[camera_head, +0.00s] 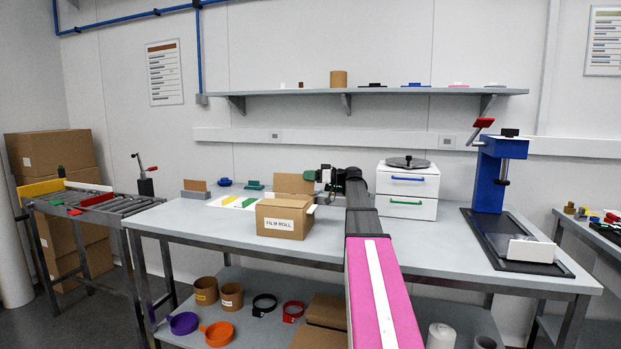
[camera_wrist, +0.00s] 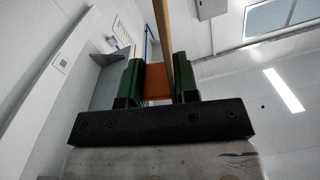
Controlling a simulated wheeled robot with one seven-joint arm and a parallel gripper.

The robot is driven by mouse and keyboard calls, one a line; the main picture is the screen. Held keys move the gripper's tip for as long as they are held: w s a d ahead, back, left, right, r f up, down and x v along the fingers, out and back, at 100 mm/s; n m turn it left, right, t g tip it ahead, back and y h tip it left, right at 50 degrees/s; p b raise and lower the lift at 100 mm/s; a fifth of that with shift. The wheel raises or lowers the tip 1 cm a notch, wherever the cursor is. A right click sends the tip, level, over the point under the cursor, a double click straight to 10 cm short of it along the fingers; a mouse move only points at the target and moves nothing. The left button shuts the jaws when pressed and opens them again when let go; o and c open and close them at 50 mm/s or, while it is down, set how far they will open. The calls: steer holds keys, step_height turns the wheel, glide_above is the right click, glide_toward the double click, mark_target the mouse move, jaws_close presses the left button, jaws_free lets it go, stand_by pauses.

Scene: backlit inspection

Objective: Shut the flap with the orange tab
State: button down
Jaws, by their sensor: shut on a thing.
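A cardboard box marked FILM ROLL (camera_head: 284,216) stands on the grey workbench. One brown flap (camera_head: 294,183) stands raised at its back right. My gripper (camera_head: 318,175), with green fingers, is at the right edge of this flap. In the wrist view my gripper (camera_wrist: 157,82) is shut on the orange tab (camera_wrist: 157,76), which sits between the green fingers. The flap (camera_wrist: 164,30) shows nearly edge-on there, running up from between the fingers. The orange tab cannot be made out in the head view.
A white drawer unit (camera_head: 407,190) with blue and green handles stands right of my gripper. A blue press (camera_head: 490,175) is further right. A white sheet with coloured strips (camera_head: 236,202) lies left of the box. A shelf (camera_head: 360,91) runs above the bench.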

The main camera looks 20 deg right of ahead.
steer(key=shift+s+a+f+n, duration=0.7)
steer(key=shift+s+n, duration=0.65)
steer(key=shift+n, duration=1.25)
steer(key=shift+s+a+f+n, duration=0.35)
steer(key=shift+s+a+n, duration=0.8)
steer(key=shift+n, duration=1.45)
steer(key=shift+s+a+f+n, duration=0.6)
steer(key=shift+s+n, duration=0.95)
steer(key=shift+n, duration=1.05)
steer(key=c, duration=0.9)
jaws_free()
steer(key=v, duration=1.1)
